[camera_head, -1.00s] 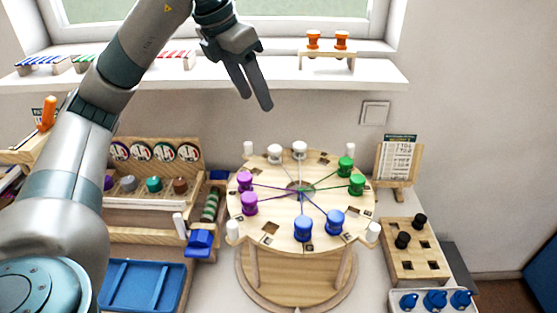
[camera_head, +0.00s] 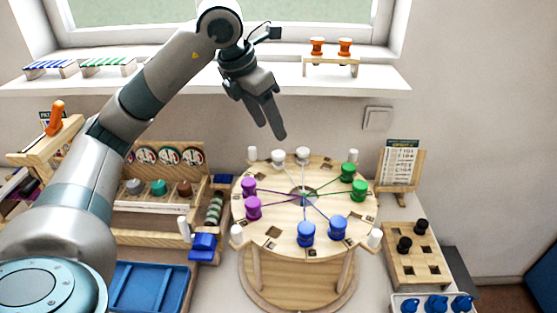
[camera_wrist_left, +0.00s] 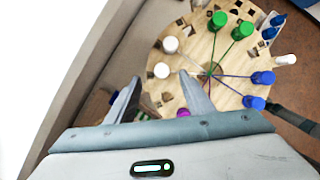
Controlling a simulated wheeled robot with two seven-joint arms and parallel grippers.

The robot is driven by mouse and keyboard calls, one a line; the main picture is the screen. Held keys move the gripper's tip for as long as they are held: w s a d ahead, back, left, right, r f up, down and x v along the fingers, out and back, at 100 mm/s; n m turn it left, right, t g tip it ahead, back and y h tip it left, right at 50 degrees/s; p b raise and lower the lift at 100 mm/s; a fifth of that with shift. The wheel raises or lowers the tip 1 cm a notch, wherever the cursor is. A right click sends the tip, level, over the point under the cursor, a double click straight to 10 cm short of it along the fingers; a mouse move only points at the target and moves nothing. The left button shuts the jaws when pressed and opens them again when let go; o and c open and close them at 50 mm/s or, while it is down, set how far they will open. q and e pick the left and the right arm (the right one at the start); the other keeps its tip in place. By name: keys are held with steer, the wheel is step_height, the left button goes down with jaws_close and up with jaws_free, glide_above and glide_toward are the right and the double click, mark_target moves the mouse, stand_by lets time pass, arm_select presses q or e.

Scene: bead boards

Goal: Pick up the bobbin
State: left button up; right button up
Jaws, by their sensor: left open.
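The round wooden board (camera_head: 285,238) carries bobbins with threads running to its centre. Two white bobbins (camera_head: 303,156) stand at its back edge, two green ones (camera_head: 359,190) at right, two blue ones (camera_head: 306,232) in front and two purple ones (camera_head: 252,208) at left. My left gripper (camera_head: 272,131) is open and empty, pointing down above and behind the white bobbins. In the left wrist view, a white bobbin (camera_wrist_left: 161,70) shows between the fingertips (camera_wrist_left: 160,77), apart from them. The other white bobbin (camera_wrist_left: 169,44) is just beyond. My right gripper is not in view.
A window shelf (camera_head: 210,98) runs behind, bearing a small stand with orange bobbins (camera_head: 331,65). White pegs ring the board. A card stand (camera_head: 400,165) and a wooden block with black bobbins (camera_head: 412,258) are at right. A blue tray (camera_head: 148,288) lies at front left.

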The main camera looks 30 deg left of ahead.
mark_target(279, 153)
arm_select(q)
steer(key=p+x, duration=0.1)
steer(key=x, duration=0.2)
steer(key=shift+w+d+f, duration=0.1)
steer(key=shift+f, duration=0.25)
steer(key=shift+w+f, duration=0.25)
steer(key=shift+f, duration=0.4)
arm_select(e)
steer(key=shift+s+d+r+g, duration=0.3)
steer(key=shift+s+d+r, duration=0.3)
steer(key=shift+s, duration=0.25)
arm_select(q)
steer(key=shift+w+d+f+p, duration=0.1)
steer(key=shift+d+f+p, duration=0.05)
steer(key=shift+f+p, duration=0.95)
steer(key=shift+p+x, duration=0.3)
steer(key=shift+x, duration=0.7)
steer(key=shift+w+f, duration=0.15)
steer(key=shift+f, duration=0.4)
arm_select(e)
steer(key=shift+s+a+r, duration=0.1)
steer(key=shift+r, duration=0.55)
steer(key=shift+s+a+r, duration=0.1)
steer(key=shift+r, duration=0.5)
